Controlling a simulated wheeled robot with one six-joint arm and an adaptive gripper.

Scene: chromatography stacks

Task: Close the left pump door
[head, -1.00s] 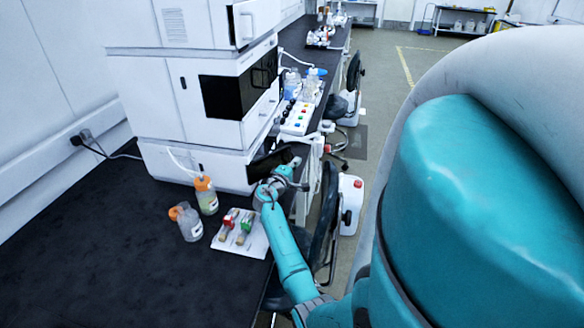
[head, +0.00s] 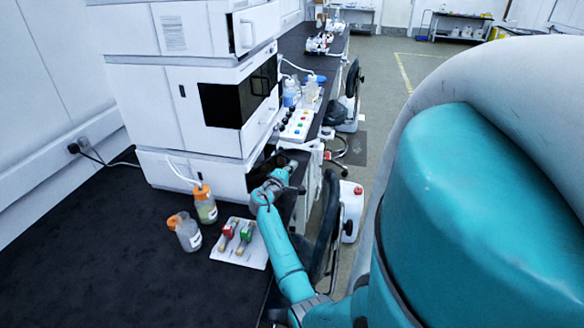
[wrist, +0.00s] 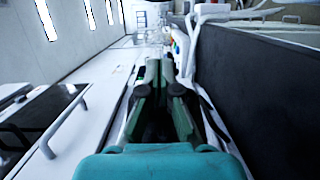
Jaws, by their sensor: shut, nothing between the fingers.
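My gripper (head: 287,163) is beside this panel in the head view, small and partly hidden. In the wrist view my gripper (wrist: 160,68) is shut and empty, its dark fingers together.
Two orange-capped bottles (head: 205,204) (head: 186,232) and a white tray (head: 240,256) with coloured items stand on the dark bench. White fronts with handles (wrist: 62,122) lie left in the wrist view.

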